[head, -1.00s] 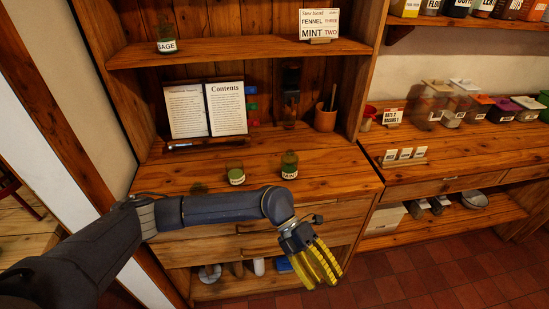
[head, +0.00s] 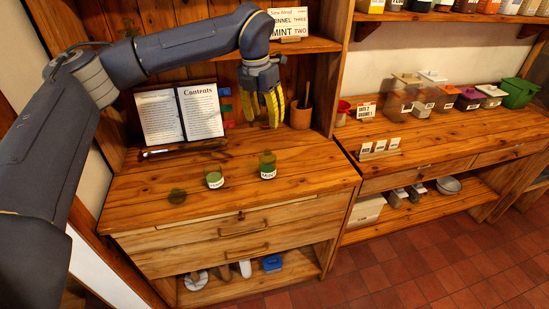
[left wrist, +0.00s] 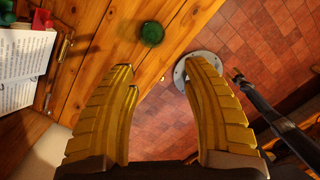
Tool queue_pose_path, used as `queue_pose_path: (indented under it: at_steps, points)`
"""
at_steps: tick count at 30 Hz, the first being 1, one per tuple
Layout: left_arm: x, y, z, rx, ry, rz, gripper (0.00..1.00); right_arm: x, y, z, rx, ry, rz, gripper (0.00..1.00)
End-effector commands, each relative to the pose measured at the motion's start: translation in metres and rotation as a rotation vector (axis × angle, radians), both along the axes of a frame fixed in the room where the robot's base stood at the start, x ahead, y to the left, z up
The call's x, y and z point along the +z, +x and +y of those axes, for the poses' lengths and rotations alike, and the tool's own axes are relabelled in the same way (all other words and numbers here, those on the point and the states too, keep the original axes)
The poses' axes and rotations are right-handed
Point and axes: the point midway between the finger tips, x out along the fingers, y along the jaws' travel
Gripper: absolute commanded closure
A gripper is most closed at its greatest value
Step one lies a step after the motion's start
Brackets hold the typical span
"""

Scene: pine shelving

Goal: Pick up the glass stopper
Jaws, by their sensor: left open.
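A small dark, rounded piece that looks like the glass stopper (head: 177,196) lies on the pine counter, left of two jars, in the head view. A small green-filled jar (head: 214,179) stands beside it. A taller labelled green jar (head: 267,166) stands further right. My left gripper (head: 268,122) has yellow fingers and is raised above the counter, up and to the right of the stopper, apart from it. In the left wrist view the fingers (left wrist: 160,75) are spread with nothing between them. A round green top (left wrist: 152,34) shows beyond them; I cannot tell which item it is.
An open book (head: 180,115) leans at the back of the counter (head: 130,212), with coloured blocks (head: 226,108) beside it. A mortar-like pot (head: 300,115) stands right of the gripper. The upper shelf (head: 318,45) is close to my forearm. The front of the counter is clear.

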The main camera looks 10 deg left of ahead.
Motion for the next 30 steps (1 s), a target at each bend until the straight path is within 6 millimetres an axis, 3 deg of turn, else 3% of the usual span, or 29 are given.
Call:
queue_pose_path:
  at_steps: [3, 8, 21, 30]
  points:
    - [0.019, 0.006, 0.01, 0.023, 0.019, -0.027, 0.51, 0.0, 0.001, 0.0, 0.0, 0.0, -0.001, 0.56]
    - [0.016, 0.009, 0.014, 0.033, 0.028, -0.037, 0.51, 0.0, 0.001, 0.0, 0.0, 0.0, -0.001, 0.56]
    - [-0.06, 0.019, 0.01, 0.033, 0.027, -0.036, 0.51, 0.0, 0.003, 0.0, 0.0, 0.0, -0.003, 0.56]
    - [-0.091, 0.024, 0.008, 0.031, 0.026, -0.039, 0.51, 0.0, 0.003, 0.0, -0.001, 0.0, -0.003, 0.56]
